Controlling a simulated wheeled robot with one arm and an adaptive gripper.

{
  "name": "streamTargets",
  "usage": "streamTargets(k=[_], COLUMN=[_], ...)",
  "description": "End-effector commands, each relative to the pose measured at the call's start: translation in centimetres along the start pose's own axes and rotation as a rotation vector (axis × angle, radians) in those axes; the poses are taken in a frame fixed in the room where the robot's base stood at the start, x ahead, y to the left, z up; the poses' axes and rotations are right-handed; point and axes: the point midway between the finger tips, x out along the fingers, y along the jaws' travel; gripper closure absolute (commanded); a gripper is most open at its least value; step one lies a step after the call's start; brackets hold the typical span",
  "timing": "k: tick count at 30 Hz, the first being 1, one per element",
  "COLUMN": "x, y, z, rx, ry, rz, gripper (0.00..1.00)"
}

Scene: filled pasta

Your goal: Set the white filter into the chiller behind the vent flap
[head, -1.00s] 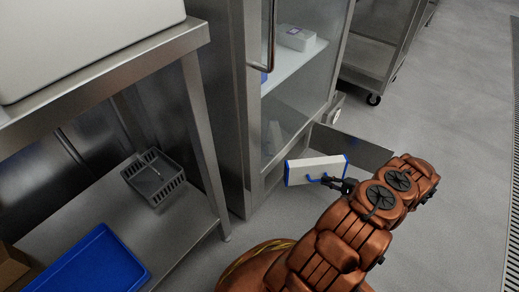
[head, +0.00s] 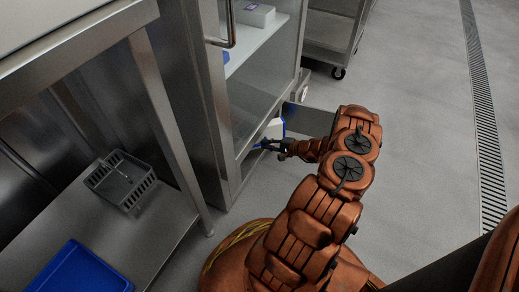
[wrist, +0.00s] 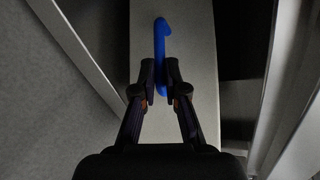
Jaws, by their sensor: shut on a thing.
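The white filter (head: 275,129) with blue ends is at the low opening of the chiller (head: 222,135), partly hidden by the chiller's front and my arm. The vent flap (head: 313,119), a grey panel, stands open beside the opening. My gripper (head: 268,146) is shut on the filter's blue handle. In the wrist view, the fingers (wrist: 160,74) close on the blue handle (wrist: 160,38), and the filter's pale face (wrist: 194,60) fills the middle. I cannot tell how deep the filter sits.
The chiller's upright handle (head: 231,25) is above left of my gripper. A steel table (head: 166,118) stands at left, with a grey basket (head: 120,181) and blue tray (head: 75,272) on its lower shelf. A wheeled rack (head: 334,40) is behind. Floor at right is clear.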

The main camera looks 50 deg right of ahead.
Motion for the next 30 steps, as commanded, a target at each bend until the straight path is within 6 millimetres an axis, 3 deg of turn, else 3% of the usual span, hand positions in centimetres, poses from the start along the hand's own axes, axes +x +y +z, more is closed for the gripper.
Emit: streamTargets(k=[4,13,21,29,30], x=[2.0,3.5,4.4,4.5,4.5], y=[-0.4,-0.9,2.1,2.1,2.2], z=[0.1,0.3,-0.7,-0.7,-0.7], rx=[-0.002,0.000,0.001,0.000,0.001], ry=[0.000,0.001,0.002,0.002,0.002], rz=[0.001,0.002,0.000,0.001,0.001], gripper=[1.00,1.00,1.00,1.00,0.87])
